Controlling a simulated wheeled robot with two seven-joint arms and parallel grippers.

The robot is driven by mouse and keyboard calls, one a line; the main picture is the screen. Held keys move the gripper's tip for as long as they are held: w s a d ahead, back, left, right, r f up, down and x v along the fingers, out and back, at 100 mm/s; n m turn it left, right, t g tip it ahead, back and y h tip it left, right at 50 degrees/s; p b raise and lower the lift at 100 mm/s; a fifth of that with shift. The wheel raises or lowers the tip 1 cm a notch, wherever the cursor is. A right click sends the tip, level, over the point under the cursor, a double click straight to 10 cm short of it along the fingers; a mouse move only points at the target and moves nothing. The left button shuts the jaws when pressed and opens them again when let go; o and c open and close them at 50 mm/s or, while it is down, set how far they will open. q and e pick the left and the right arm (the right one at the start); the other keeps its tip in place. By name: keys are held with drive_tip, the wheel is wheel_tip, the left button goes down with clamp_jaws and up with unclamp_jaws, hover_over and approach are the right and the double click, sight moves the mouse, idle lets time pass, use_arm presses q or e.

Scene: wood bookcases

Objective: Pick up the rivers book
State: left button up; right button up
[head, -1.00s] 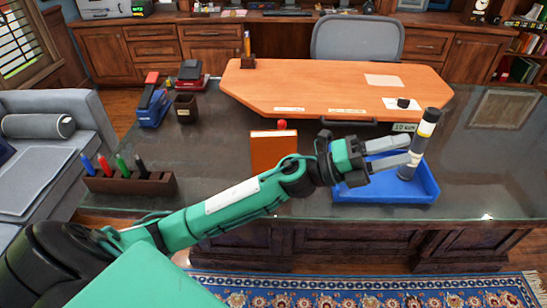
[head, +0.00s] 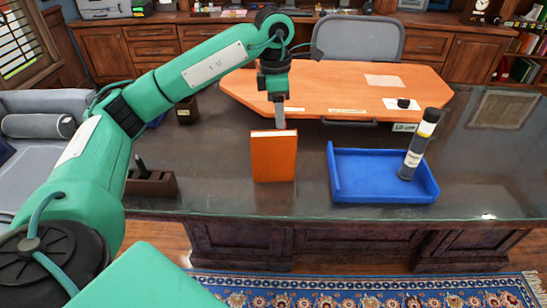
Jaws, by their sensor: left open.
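An orange book (head: 273,158) stands upright on the dark glass-topped desk, left of a blue tray; I can read no title on it, so I cannot tell if it is the rivers book. My left gripper (head: 279,116) points down just above and behind the book's top edge. Its fingers are seen nearly edge-on and their lower ends are partly hidden by the book. I cannot tell whether they touch it. My right gripper is not in view.
The blue tray (head: 345,195) holds a tilted dark cylinder (head: 418,145) with a yellow band. A brown pen holder (head: 152,184) is partly behind my left arm. An orange desk board (head: 340,85) lies behind the book. Glass right of the tray is clear.

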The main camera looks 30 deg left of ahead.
sight(271, 135)
use_arm(q)
drive_tip(key=shift+a+r+y, duration=0.15)
drive_tip(key=shift+a+r, duration=0.05)
drive_tip(key=shift+a, duration=0.25)
drive_tip(key=shift+a+r+y, duration=0.15)
drive_tip(key=shift+a+r, duration=0.05)
drive_tip(key=shift+a, duration=0.25)
drive_tip(key=shift+s+a+f, duration=0.1)
drive_tip(key=shift+a, duration=0.15)
wheel_tip(271, 135, down, 8)
drive_tip(key=shift+f, duration=0.15)
drive_tip(key=f, duration=0.3)
drive_tip(key=f+p, duration=0.1)
drive_tip(key=f, duration=0.1)
drive_tip(key=shift+w+a, duration=0.1)
drive_tip(key=shift+w, duration=0.3)
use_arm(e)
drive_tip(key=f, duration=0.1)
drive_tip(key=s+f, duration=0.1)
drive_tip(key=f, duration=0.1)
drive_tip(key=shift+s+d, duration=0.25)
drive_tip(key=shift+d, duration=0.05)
use_arm(q)
clamp_jaws()
